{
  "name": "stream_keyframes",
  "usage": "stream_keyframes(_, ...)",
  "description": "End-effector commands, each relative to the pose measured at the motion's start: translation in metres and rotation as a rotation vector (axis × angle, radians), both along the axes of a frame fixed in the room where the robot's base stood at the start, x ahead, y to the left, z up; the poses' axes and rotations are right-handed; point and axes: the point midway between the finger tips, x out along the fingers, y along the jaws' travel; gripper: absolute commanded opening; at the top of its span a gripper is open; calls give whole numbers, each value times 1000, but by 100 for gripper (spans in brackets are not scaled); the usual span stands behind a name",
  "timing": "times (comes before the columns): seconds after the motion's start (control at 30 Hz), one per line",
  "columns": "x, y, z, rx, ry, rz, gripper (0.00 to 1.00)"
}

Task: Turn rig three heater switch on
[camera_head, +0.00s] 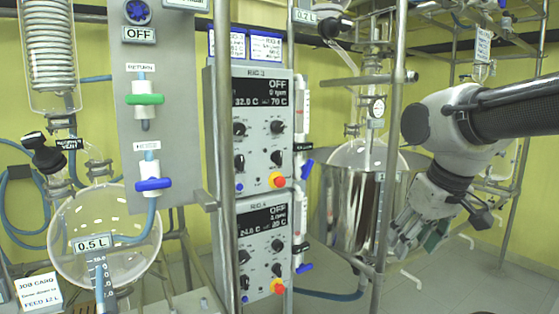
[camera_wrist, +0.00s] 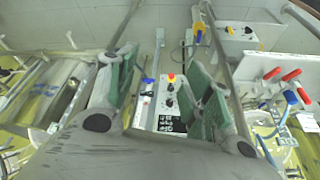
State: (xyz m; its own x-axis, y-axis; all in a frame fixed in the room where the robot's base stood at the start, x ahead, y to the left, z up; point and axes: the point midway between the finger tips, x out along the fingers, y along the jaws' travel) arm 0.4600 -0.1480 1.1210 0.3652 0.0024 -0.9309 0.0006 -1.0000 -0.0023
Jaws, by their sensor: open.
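The rig three control box (camera_head: 262,135) is the upper of two boxes in the head view. Its dark display (camera_head: 260,92) reads OFF, with 32.0 C and 70 C below. Several black knobs, a blue button (camera_head: 239,187) and a red-and-yellow knob (camera_head: 277,180) sit under it. I cannot tell which control is the heater switch. My gripper (camera_head: 418,240) is open and empty, right of the box and apart from it. In the wrist view, a similar box (camera_wrist: 155,110) appears upside down between the open fingers of my gripper (camera_wrist: 163,68); its rig label is unreadable.
A second control box (camera_head: 258,250) is directly below, also showing OFF. A metal post (camera_head: 223,150) runs along the boxes' left side. A shiny metal vessel (camera_head: 350,208) and steel rods stand between the boxes and my gripper. A round glass flask (camera_head: 80,255) is at left.

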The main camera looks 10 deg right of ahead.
Motion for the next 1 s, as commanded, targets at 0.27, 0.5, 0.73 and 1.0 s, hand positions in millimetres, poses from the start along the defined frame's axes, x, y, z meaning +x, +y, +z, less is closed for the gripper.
stream_keyframes(0.27, 22, 9, -42, -14, 198, 53, 37)
stream_keyframes(0.5, 151, 30, -90, -49, 14, 138, 37)
stream_keyframes(0.73, 294, 79, -82, 12, -477, 227, 37)
stream_keyframes(1.0, 357, 117, 33, 145, -1053, 274, 37)
